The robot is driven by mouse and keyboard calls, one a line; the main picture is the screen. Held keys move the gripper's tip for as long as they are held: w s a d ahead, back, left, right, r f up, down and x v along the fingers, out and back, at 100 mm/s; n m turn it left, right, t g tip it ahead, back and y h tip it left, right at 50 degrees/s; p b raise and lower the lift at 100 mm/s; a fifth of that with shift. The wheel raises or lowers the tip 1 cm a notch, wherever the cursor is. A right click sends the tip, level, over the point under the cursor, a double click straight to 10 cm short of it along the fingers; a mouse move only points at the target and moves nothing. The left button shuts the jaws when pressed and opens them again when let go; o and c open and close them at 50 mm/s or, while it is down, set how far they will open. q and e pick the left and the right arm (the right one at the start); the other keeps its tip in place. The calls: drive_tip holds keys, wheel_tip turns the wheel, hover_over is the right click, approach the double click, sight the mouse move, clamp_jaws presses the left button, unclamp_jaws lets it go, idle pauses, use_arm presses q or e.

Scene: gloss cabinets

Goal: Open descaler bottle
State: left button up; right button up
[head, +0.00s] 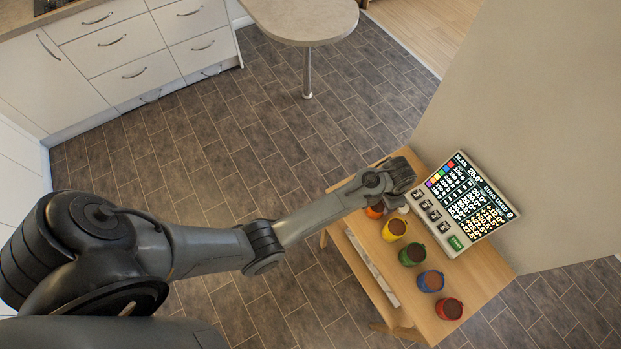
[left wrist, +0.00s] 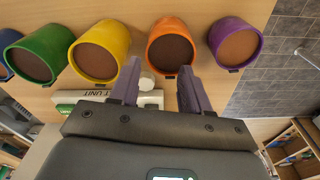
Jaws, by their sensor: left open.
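A small white round-topped object (left wrist: 146,82), which may be the descaler bottle seen from above, shows between the fingers in the left wrist view. A small pale spot (head: 403,209) beside my gripper in the head view may be the same thing. Its label and lower body cannot be made out. My left gripper (left wrist: 158,76) is open, its two purple-grey fingers spread on either side of the white top; I cannot tell whether they touch it. In the head view my left gripper (head: 404,177) is over the far end of the wooden table. My right gripper is not in view.
Several coloured cups line the wooden table (head: 412,292), including orange (head: 375,210), yellow (head: 394,229), green (head: 412,254) and blue (head: 431,281). A control unit with a lit display (head: 466,202) stands behind them against a wall. White drawers (head: 130,55) and a rounded counter (head: 300,18) are farther off.

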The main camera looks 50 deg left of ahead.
use_arm(q)
drive_tip(key=shift+n+t, duration=0.3)
drive_tip(key=shift+n, duration=0.2)
drive_tip(key=s+a, duration=0.1)
drive_tip(key=s, duration=0.1)
drive_tip(key=s+a, duration=0.1)
drive_tip(key=s, duration=0.1)
drive_tip(key=s+a+f, duration=0.1)
drive_tip(key=s, duration=0.2)
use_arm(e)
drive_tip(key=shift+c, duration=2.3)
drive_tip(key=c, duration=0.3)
use_arm(q)
drive_tip(key=s+a+r, duration=0.1)
drive_tip(key=s+r, duration=0.2)
drive_tip(key=s, duration=0.4)
drive_tip(key=s+a+r+n+t, duration=0.1)
drive_tip(key=s+a+r, duration=0.1)
drive_tip(key=s+r, duration=0.2)
drive_tip(key=s+a+r+t, duration=0.1)
drive_tip(key=s+a+r, duration=0.1)
drive_tip(key=s, duration=0.7)
drive_tip(key=shift+v, duration=0.85)
drive_tip(key=shift+a+f, duration=0.1)
drive_tip(key=shift+a, duration=0.1)
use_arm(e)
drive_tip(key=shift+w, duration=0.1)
